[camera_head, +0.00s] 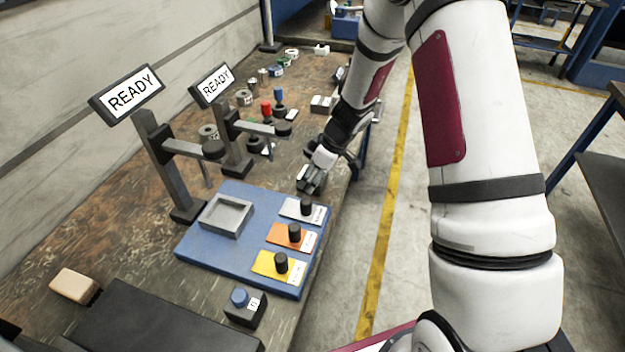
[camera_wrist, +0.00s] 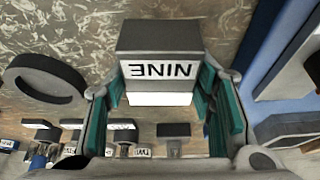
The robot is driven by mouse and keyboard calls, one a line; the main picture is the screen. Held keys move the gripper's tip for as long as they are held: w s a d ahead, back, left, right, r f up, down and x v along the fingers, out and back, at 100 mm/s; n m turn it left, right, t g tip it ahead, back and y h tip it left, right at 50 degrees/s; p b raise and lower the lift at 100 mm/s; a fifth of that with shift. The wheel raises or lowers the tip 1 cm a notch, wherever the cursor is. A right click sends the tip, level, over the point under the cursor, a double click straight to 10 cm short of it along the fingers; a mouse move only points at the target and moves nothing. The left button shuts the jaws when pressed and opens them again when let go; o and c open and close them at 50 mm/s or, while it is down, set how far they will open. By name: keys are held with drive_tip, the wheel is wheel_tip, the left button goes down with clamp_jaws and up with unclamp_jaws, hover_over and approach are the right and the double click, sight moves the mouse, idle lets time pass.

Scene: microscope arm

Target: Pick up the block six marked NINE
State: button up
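The grey block marked NINE (camera_wrist: 160,38) is large in the wrist view, its white label reading upside down. My gripper (camera_wrist: 160,88) has its teal-padded fingers on both sides of the block. I see no clear gap at either side, but cannot tell whether the pads press on it. In the head view my gripper (camera_head: 311,180) is low near the right edge of the bench, just beyond the blue board. A small grey piece shows at its fingertips. Whether the block rests on the bench or is raised is unclear.
The blue board (camera_head: 225,262) with a grey tray (camera_head: 246,219) and coloured plates with black knobs lies nearer. Two dark stands with READY signs (camera_head: 130,93) rise at left. Several small labelled objects stand farther along the bench. The floor (camera_head: 395,265) is open at right.

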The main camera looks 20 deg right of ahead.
clamp_jaws()
drive_tip(key=shift+w, duration=0.1)
drive_tip(key=shift+r, duration=0.1)
